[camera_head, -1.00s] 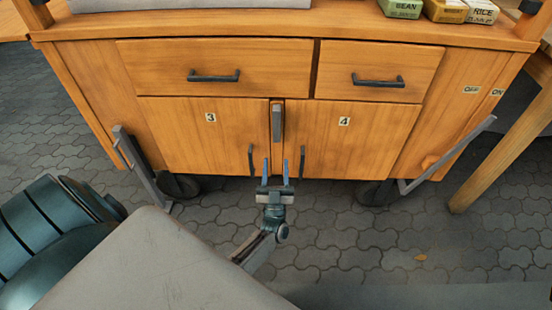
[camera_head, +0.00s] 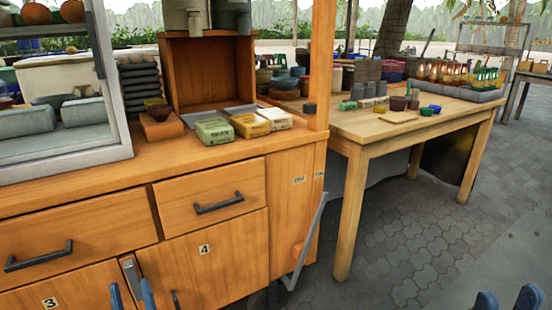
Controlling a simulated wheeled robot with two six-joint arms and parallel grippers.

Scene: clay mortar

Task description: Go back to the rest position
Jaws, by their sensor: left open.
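My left gripper (camera_head: 133,296) shows at the bottom edge, left of centre. Its two blue fingertips stand apart with nothing seen between them, in front of the cart's lower doors. My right gripper (camera_head: 507,300) shows at the bottom right corner, over the paved floor. Its two blue fingertips are also apart, with nothing seen between them. Both grippers' bodies are cut off by the bottom edge.
The wooden cart (camera_head: 232,150) with drawers and doors marked 3 and 4 fills the left. Green, yellow and white packets (camera_head: 250,125) lie on its top. A wooden table (camera_head: 440,125) with small bowls stands to the right. Paved floor (camera_head: 400,245) is open at the lower right.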

